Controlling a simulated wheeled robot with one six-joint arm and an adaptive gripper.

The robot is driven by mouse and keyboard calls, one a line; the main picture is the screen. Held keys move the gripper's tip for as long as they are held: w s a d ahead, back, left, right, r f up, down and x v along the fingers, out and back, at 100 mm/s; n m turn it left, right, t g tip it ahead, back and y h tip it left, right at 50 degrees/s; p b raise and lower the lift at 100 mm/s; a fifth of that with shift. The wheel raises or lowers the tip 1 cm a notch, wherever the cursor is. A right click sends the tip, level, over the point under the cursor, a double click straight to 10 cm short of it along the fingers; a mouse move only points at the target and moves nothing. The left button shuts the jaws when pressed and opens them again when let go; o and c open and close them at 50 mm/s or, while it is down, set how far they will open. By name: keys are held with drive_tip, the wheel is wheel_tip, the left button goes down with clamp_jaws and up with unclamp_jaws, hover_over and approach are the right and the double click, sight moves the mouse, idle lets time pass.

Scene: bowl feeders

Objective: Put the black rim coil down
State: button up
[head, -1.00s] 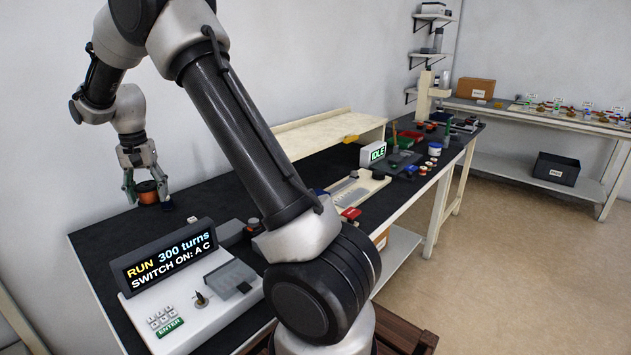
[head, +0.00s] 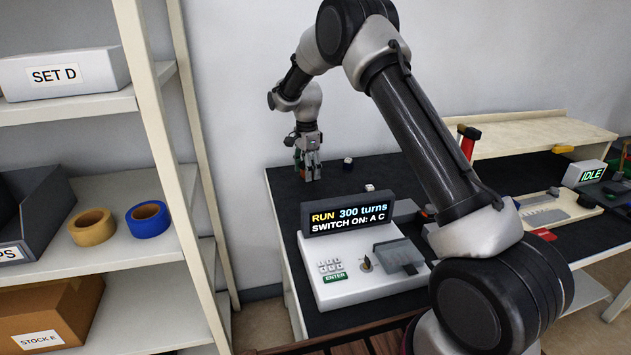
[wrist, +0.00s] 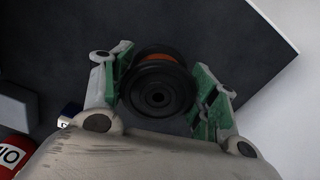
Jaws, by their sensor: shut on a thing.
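The black rim coil (wrist: 158,88), with copper-orange wire showing behind its black round flange, sits between the green-padded fingers of my gripper (wrist: 161,92) in the wrist view. The fingers are shut on it. In the head view my gripper (head: 308,177) points down at the far left end of the dark bench top (head: 375,172), its tips close to the surface. The coil is hidden behind the fingers there. I cannot tell whether it touches the bench.
A winding machine with a display (head: 347,217) stands in front of my gripper. A small white-topped cube (head: 370,188) and a dark one (head: 348,160) lie nearby. A shelf with yellow tape (head: 91,227) and blue tape (head: 147,219) stands left.

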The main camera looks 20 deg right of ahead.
sight(308, 191)
drive_tip(key=shift+f, duration=2.4)
drive_tip(key=shift+f, duration=0.15)
drive_tip(key=o, duration=1.1)
